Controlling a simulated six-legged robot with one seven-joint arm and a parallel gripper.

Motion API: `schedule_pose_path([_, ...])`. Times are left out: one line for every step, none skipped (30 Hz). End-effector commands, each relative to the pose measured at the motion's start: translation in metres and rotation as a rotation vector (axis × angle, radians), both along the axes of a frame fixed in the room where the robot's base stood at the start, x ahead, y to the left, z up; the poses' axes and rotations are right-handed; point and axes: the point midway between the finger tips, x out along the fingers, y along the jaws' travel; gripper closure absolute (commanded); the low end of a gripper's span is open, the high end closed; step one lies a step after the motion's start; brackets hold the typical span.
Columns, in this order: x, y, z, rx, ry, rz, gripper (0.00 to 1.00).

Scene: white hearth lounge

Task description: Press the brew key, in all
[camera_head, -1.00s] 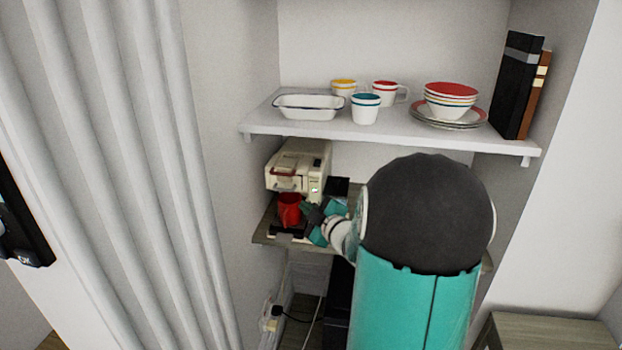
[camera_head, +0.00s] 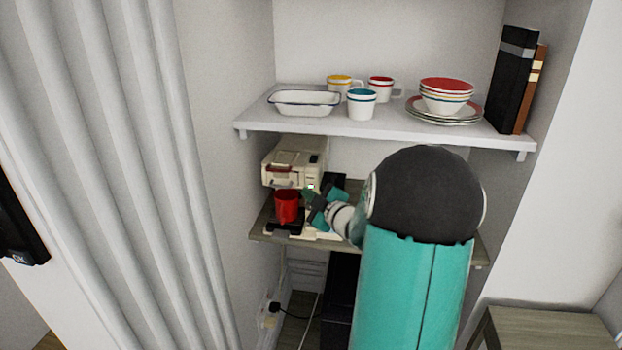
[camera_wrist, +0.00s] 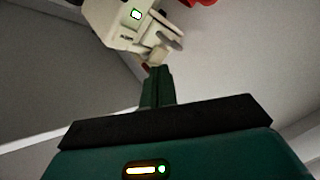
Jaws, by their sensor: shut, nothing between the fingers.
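The cream coffee machine (camera_head: 290,162) stands on the lower shelf, in the head view left of my arm. A red mug (camera_head: 286,207) stands at its front, under the upper housing. In the wrist view the machine (camera_wrist: 108,22) is at the top, with a small lit, green-edged white panel (camera_wrist: 136,14), which may be the brew key. The red mug's edge (camera_wrist: 203,2) shows at the top. My gripper (camera_head: 308,192) is shut and empty, close to the machine's front right. Its fingertips (camera_wrist: 156,70) appear below the lit panel; I cannot tell whether they touch the machine.
The white upper shelf (camera_head: 390,130) overhangs the machine. It holds an enamel dish (camera_head: 304,103), several cups, stacked bowls and plates (camera_head: 445,100), and books (camera_head: 510,80). A ribbed white panel (camera_head: 110,150) is at left. My arm covers the lower shelf's right part.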

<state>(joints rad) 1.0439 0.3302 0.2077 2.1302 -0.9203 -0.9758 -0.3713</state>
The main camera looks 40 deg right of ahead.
Motion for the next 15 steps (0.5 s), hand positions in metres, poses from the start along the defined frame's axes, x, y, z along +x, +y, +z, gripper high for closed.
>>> schedule_pose_path([0.005,-0.006,-0.001,0.001,0.0,0.0,1.0])
schedule_pose_path([0.008,-0.009,-0.001,0.001,0.0,0.0,1.0])
schedule_pose_path([0.011,-0.014,-0.001,0.0,0.0,0.0,1.0])
schedule_pose_path([0.014,-0.017,-0.001,0.0,0.0,0.0,1.0])
schedule_pose_path([0.017,-0.02,-0.001,0.0,0.0,0.001,1.0])
schedule_pose_path([0.02,-0.023,0.0,-0.001,0.0,0.002,1.0])
schedule_pose_path([0.022,-0.026,0.0,0.0,0.0,0.001,1.0])
schedule_pose_path([0.024,-0.028,0.0,0.001,0.0,0.001,1.0])
schedule_pose_path([0.026,-0.031,-0.001,0.001,0.001,0.001,1.0])
schedule_pose_path([0.027,-0.033,-0.001,0.001,0.001,0.001,1.0])
schedule_pose_path([0.028,-0.034,0.0,0.0,0.001,0.001,1.0])
schedule_pose_path([0.029,-0.036,0.0,-0.001,0.0,0.0,1.0])
schedule_pose_path([0.03,-0.037,0.0,-0.001,0.0,0.0,1.0])
schedule_pose_path([0.03,-0.037,0.0,-0.001,0.0,0.0,1.0])
schedule_pose_path([0.03,-0.038,0.0,-0.001,0.001,0.001,1.0])
